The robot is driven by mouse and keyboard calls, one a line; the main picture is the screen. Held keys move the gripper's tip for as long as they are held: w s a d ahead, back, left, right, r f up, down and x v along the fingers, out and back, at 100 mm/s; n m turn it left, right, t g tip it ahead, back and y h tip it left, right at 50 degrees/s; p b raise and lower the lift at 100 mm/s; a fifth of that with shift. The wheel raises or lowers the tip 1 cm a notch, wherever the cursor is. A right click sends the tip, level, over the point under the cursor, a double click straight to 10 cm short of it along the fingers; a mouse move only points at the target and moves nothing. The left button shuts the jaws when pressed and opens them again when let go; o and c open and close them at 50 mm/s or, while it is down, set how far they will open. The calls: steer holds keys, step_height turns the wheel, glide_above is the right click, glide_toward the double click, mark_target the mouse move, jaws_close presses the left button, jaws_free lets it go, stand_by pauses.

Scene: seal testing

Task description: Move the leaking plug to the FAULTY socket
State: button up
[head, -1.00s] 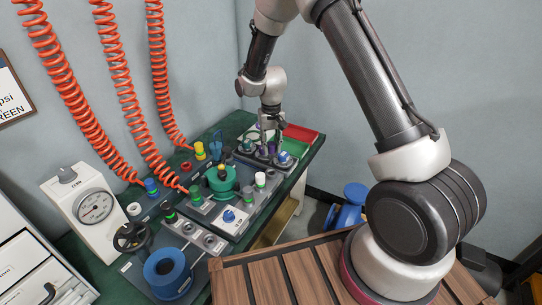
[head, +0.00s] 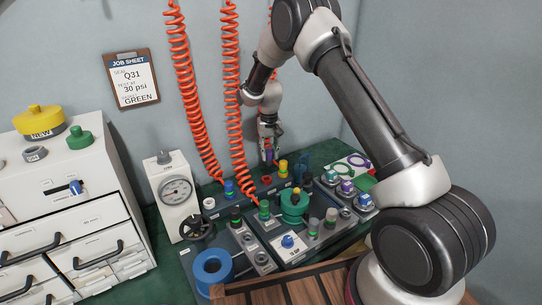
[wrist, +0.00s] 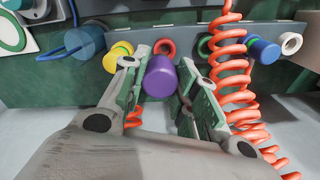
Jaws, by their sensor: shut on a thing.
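My gripper (head: 268,145) is shut on a purple plug (wrist: 160,78), which hangs between its two fingers in the wrist view. In the head view the purple plug (head: 269,156) is held in the air in front of the back wall, above the rear rail (head: 252,192). Beyond the plug, the wrist view shows a red ring (wrist: 165,47) on the rail, with a yellow piece (wrist: 118,54) to its left. Another purple plug (head: 345,187) sits in the right-hand socket block. I cannot read which socket is marked FAULTY.
An orange coiled hose (head: 232,90) hangs close left of my gripper. A second hose (head: 185,90) hangs further left. The gauge box (head: 173,196) stands left of the rail. A green fitting (head: 294,204) and several plugs crowd the bench in front.

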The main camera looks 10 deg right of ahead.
steer(key=shift+w+a+f, duration=0.1)
steer(key=shift+w+a, duration=0.15)
steer(key=shift+a, duration=0.25)
steer(key=shift+a+f, duration=0.1)
steer(key=shift+f, duration=2.6)
steer(key=shift+f, duration=1.35)
steer(key=o, duration=1.2)
steer(key=shift+c, duration=0.2)
step_height(320, 180, up, 12)
steer(key=shift+f, duration=0.1)
steer(key=shift+s, duration=0.1)
